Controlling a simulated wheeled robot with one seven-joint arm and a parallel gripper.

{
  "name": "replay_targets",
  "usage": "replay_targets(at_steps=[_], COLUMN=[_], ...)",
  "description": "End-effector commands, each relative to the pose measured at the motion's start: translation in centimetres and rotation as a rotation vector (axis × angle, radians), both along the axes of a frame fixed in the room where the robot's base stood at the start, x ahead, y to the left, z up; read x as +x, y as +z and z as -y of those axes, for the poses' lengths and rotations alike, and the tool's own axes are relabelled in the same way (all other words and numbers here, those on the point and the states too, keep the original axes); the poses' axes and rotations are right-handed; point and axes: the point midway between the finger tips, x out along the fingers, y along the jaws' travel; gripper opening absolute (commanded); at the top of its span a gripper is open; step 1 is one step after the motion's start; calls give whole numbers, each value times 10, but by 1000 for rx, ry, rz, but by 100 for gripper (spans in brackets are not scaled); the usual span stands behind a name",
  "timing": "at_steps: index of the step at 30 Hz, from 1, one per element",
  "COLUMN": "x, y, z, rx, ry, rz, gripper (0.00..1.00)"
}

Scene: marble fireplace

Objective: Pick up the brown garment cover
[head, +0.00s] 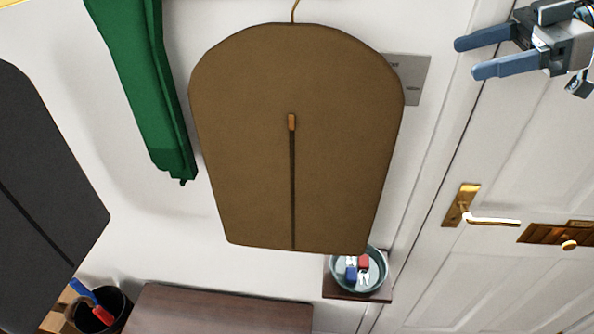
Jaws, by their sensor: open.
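The brown garment cover (245,145) hangs upright by a thin hook in the middle of the head view, in front of the white wall. It has a dark zip line down its centre with a small orange-brown pull tab (291,122) at the zip's top. My gripper (464,58) is at the upper right, its two blue fingers pointing left, apart and empty. It is to the right of the cover's upper part, with a clear gap between them in the picture. What the hook hangs from is out of view.
A green garment (140,80) hangs left of the cover, and a dark grey cover (45,175) at the far left. A brown wooden surface (220,310) and a bowl (376,284) of small items on a shelf are below. A white door (520,180) with a brass handle (462,205) stands right.

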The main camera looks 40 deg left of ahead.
Motion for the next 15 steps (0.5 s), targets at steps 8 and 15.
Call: replay_targets(at_steps=[8,15], x=[-21,-34], y=[-16,-29], z=[-41,-67], rx=[11,8], ry=[16,10], rz=[6,7], gripper=[64,64])
